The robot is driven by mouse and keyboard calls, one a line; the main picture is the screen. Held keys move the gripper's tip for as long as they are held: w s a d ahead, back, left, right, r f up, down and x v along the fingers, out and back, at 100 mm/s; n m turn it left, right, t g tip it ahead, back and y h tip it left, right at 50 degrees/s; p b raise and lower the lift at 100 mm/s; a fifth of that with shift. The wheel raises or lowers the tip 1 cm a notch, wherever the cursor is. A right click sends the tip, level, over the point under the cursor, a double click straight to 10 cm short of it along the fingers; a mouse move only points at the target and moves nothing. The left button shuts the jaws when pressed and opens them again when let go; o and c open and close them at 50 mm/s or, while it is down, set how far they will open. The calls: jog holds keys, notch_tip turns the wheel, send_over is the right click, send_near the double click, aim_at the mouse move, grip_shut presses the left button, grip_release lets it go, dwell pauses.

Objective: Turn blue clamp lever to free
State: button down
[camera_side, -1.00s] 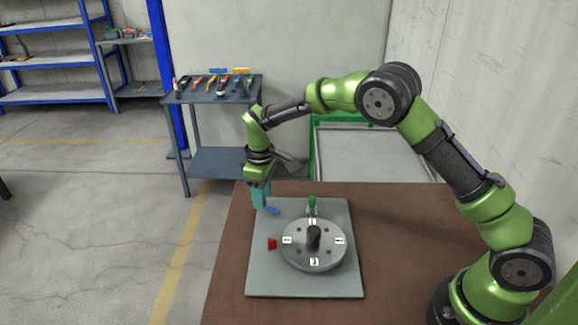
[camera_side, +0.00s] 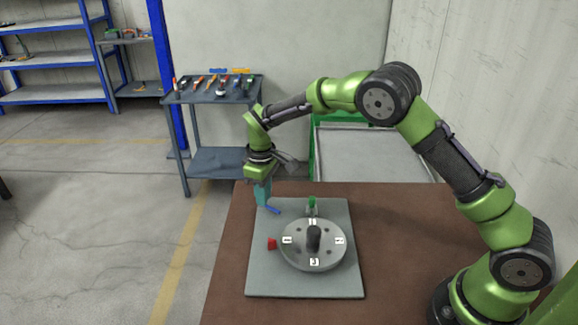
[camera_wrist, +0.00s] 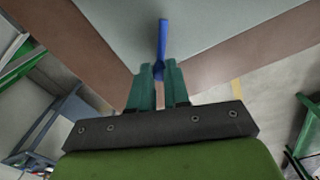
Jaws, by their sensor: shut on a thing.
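The blue clamp lever (camera_side: 274,210) is at the far left corner of the grey base plate (camera_side: 258,279). In the wrist view the lever (camera_wrist: 163,38) extends away from between my fingertips. My gripper (camera_side: 263,204) has teal fingers pointing down and is shut on the lever's near end; in the wrist view the gripper (camera_wrist: 158,75) has a finger on each side of it. The lever's pivot is hidden by the fingers.
A round grey disc (camera_side: 302,262) with numbered labels and a dark central post (camera_side: 313,238) sits on the plate. A red part (camera_side: 272,243) is at its left and a green part (camera_side: 312,203) behind it. The brown table (camera_side: 395,230) is clear to the right.

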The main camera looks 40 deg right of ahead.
jog(key=m, duration=0.2)
jog(key=d+m, duration=0.1)
jog(key=m, duration=0.1)
jog(key=d+m, duration=0.1)
jog(key=shift+s+d+m, duration=0.1)
jog(key=shift+d+m, duration=0.15)
jog(key=shift+m, duration=0.15)
jog(key=shift+s+d+m, duration=0.2)
jog(key=shift+d+m, duration=0.1)
jog(key=shift+m, duration=0.6)
jog(key=shift+s+d+m, duration=0.25)
jog(key=shift+d+m, duration=0.1)
jog(key=shift+m, duration=0.55)
jog(key=shift+s+d+m, duration=0.2)
jog(key=shift+d+m, duration=0.1)
jog(key=shift+m, duration=0.6)
jog(key=c, duration=1.1)
grip_release()
notch_tip(320, 180, up, 17)
